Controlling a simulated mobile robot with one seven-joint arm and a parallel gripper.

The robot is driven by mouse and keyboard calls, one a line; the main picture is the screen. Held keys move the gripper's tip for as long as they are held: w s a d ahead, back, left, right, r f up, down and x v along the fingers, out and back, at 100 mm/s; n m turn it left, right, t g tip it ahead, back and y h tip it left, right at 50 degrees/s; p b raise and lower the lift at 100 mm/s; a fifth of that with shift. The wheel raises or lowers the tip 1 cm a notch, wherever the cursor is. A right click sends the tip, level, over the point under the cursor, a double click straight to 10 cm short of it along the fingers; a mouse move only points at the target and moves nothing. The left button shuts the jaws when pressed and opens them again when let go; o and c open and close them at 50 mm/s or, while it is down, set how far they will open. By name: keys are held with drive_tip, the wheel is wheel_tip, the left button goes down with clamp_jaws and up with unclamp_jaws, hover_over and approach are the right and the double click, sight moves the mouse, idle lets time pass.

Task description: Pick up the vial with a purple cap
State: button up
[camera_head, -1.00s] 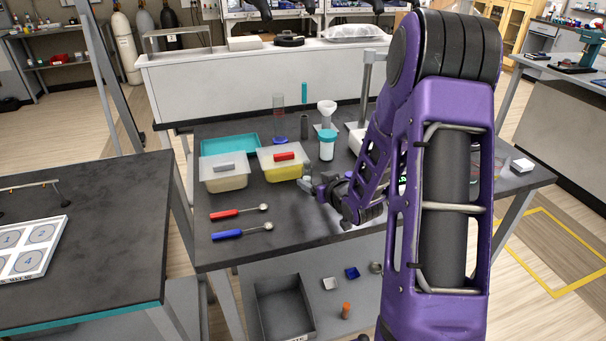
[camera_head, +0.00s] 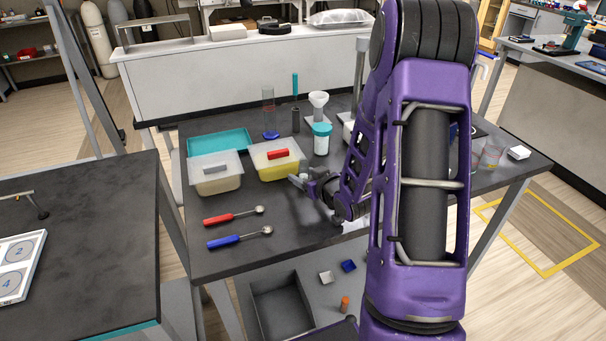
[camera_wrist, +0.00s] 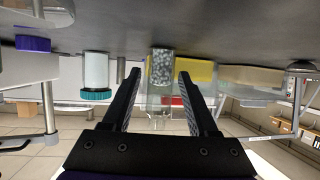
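My gripper (camera_wrist: 158,78) is open, with its two dark fingers pointing forward low over the table; the wrist picture is upside down. A small clear vial (camera_wrist: 162,66) with grey-white grains stands upright around the fingertips, with clear gaps to both fingers. Its cap colour cannot be made out. A purple cap-like piece (camera_wrist: 33,43) shows at the far left of the wrist view; its body above is hard to see. In the head view my gripper (camera_head: 305,184) is beside the yellow tub, partly hidden by my wrist.
A yellow tub with a red handle (camera_head: 279,171), a pale tub (camera_head: 216,183) and a teal tray (camera_head: 219,142) are on the dark table. A white bottle with a teal lid (camera_head: 321,145) stands behind. Red (camera_head: 219,219) and blue (camera_head: 224,241) spoons lie in front.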

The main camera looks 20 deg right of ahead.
clamp_jaws()
